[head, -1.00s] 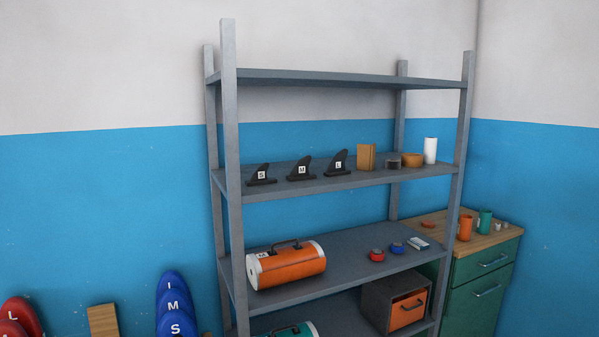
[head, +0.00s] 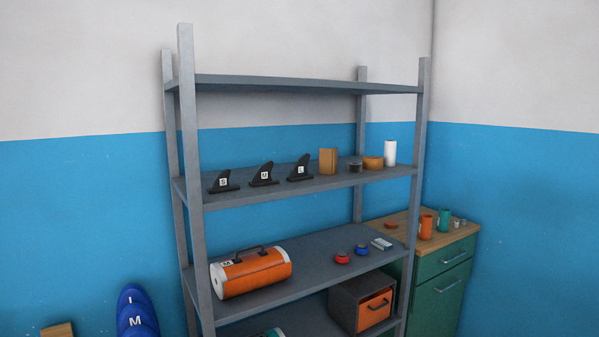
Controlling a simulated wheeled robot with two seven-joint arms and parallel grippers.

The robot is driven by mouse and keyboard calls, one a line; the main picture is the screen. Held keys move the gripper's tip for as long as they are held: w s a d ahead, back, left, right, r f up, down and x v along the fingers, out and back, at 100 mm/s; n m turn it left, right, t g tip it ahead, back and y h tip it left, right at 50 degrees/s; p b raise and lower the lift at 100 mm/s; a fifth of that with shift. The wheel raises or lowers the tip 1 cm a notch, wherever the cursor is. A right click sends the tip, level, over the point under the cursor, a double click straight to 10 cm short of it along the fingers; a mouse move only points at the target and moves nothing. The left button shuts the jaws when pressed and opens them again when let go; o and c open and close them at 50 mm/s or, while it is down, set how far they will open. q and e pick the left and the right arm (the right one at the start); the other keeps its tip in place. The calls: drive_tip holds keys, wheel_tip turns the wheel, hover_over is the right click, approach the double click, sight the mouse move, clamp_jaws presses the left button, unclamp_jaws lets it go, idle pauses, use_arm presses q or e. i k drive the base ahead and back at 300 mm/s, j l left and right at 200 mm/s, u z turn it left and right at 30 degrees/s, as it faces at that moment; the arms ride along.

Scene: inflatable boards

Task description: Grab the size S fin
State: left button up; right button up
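The size S fin (head: 223,183) is black with a white S label and stands upright on the second shelf from the top, at its left end. To its right on the same shelf stand the M fin (head: 264,175) and the slightly taller L fin (head: 300,169). The three fins stand apart from one another. Neither of my grippers shows in the head view.
The grey shelf rack (head: 187,240) has posts at its corners, one just left of the S fin. A brown box (head: 328,161) and a white cylinder (head: 390,153) share the fins' shelf. An orange cylindrical bag (head: 250,273) lies below. A green cabinet (head: 440,292) stands right.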

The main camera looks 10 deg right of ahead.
sight(221, 185)
drive_tip(key=i, duration=0.2)
drive_tip(key=i+u, duration=0.9)
